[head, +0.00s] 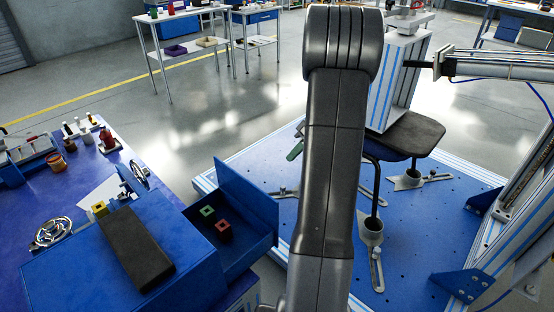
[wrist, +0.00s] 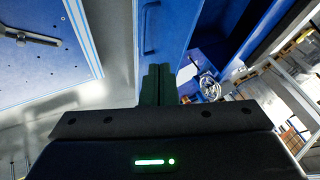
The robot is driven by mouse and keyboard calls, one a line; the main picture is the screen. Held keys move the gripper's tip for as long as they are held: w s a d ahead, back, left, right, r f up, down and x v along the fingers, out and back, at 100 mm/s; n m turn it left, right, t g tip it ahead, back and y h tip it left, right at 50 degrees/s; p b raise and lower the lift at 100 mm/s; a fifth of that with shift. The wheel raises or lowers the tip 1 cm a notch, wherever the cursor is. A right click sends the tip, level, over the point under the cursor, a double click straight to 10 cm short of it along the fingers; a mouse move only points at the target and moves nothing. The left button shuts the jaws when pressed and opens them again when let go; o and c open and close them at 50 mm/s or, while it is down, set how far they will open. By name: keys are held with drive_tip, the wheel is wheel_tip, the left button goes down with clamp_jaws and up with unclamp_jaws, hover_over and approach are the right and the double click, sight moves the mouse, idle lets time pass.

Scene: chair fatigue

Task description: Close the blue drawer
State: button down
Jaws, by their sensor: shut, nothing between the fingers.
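The blue drawer (head: 262,208) is pulled out from the right side of the blue cabinet (head: 185,255) in the head view. A green block (head: 207,211) and a red block (head: 224,229) lie inside it. In the wrist view a tall blue panel with a bar handle, apparently the drawer front (wrist: 168,38), fills the upper middle. My gripper (wrist: 156,72) is shut and empty, with its dark fingers pointing at the lower part of that panel. I cannot tell whether the fingertips touch it.
A black slab (head: 139,247) lies on the cabinet top beside a small yellow block (head: 100,208). A blue workbench (head: 20,218) with handwheels and small parts stands at left. A blue platform (head: 420,212) carries a dark chair seat (head: 415,133). Grey floor lies open behind.

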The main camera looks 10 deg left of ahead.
drive_tip(key=s+a+f+b, duration=0.1)
drive_tip(key=s+a+f, duration=0.4)
drive_tip(key=a+f, duration=0.2)
drive_tip(key=shift+s+f, duration=0.25)
drive_tip(key=shift+s, duration=0.15)
drive_tip(key=shift+a+b, duration=0.1)
drive_tip(key=shift+b, duration=0.2)
drive_tip(key=s+a+b, duration=0.2)
drive_tip(key=s+a, duration=0.3)
drive_tip(key=s, duration=0.4)
drive_tip(key=s+a+b, duration=0.3)
drive_tip(key=s+a, duration=0.2)
drive_tip(key=s, duration=0.4)
drive_tip(key=shift+s+a, duration=0.3)
drive_tip(key=shift+a, duration=0.1)
